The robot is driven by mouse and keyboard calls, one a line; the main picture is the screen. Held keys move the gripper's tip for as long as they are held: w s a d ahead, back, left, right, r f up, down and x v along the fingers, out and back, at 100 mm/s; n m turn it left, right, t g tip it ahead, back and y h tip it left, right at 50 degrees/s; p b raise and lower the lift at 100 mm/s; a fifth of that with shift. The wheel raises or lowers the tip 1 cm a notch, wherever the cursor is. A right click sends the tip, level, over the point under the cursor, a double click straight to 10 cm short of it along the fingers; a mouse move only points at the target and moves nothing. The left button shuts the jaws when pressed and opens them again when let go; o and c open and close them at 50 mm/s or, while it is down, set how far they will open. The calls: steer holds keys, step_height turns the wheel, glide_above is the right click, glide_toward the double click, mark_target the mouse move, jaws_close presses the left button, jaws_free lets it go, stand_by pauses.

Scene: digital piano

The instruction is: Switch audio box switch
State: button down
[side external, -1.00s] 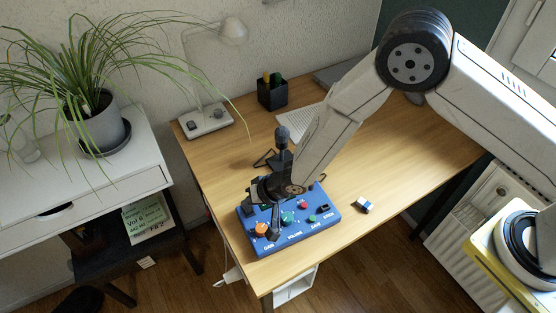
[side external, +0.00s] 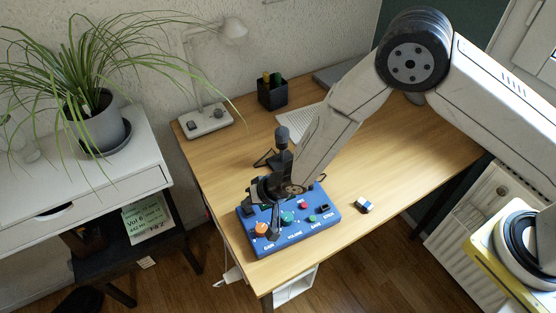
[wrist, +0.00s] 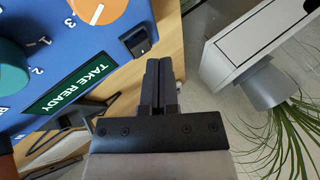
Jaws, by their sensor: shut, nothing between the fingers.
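The blue audio box (side external: 290,236) lies near the front left corner of the wooden desk, with orange, green and red knobs on top. My gripper (side external: 275,236) is over the left part of the box, near the orange knob (side external: 261,229), and hides some of its top. In the wrist view, my gripper (wrist: 160,62) is shut and empty. A small black switch (wrist: 138,41) stands near the box's edge, just left of my fingertips, close to the orange knob (wrist: 97,8) and the TAKE READY label (wrist: 80,83). I cannot tell whether the fingers touch it.
A microphone (side external: 282,140) on a stand is behind my gripper. A small blue and white block (side external: 364,205) lies right of the box. The desk's right side is clear.

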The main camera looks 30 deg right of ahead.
mark_target(249, 208)
steer(key=shift+f, duration=0.15)
steer(key=shift+s+f, duration=0.1)
steer(key=shift+f, duration=0.2)
steer(key=shift+f, duration=0.35)
stand_by(1.0)
steer(key=shift+r, duration=1)
steer(key=shift+r, duration=0.1)
steer(key=shift+w+r, duration=0.3)
steer(key=shift+r, duration=0.75)
steer(key=shift+w+r, duration=0.25)
steer(key=shift+r, duration=1.05)
